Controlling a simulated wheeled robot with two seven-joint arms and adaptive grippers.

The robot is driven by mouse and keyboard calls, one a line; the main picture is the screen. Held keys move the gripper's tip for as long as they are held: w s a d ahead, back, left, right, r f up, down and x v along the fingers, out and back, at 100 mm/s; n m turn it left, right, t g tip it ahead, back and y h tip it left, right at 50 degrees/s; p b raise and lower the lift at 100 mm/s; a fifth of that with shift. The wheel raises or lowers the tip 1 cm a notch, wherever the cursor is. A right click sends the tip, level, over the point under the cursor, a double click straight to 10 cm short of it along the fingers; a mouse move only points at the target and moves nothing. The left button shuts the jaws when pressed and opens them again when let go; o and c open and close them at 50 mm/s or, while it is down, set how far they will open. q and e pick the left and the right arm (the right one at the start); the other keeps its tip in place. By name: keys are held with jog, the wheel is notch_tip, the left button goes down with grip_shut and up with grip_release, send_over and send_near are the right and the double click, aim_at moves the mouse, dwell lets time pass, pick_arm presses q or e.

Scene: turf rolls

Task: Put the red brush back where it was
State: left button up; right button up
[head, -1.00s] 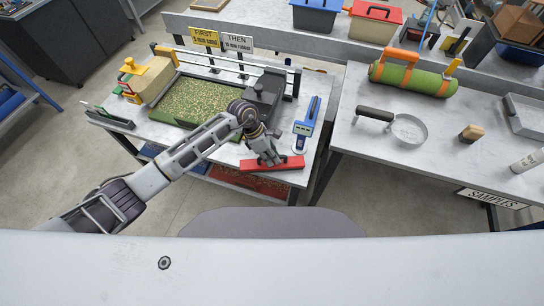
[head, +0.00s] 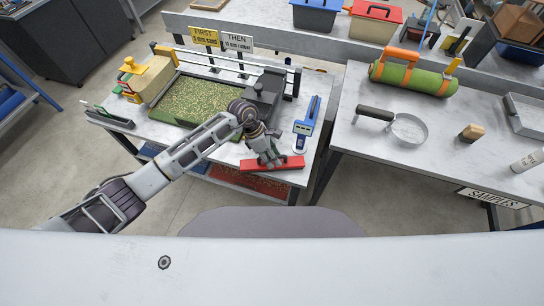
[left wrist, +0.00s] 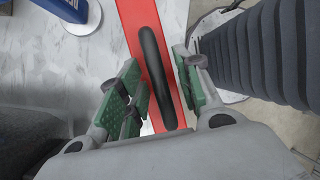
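The red brush (head: 291,164) lies on the front edge of the left table, its long red bar running left to right. In the left wrist view the red bar (left wrist: 134,22) and its curved black handle (left wrist: 152,62) show from above. My left gripper (head: 268,160) is over the brush. In the left wrist view its green-padded fingers (left wrist: 158,82) stand apart on both sides of the handle, with gaps visible, so it is open. My right gripper is not in view.
A turf tray (head: 205,100) lies behind the brush. A blue device (head: 307,122) stands close to the brush's right. Red granules lie on the shelf below.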

pick_arm(q)
jog(key=b+v, duration=0.1)
jog(key=v, duration=1.1)
jog(key=shift+b, duration=0.3)
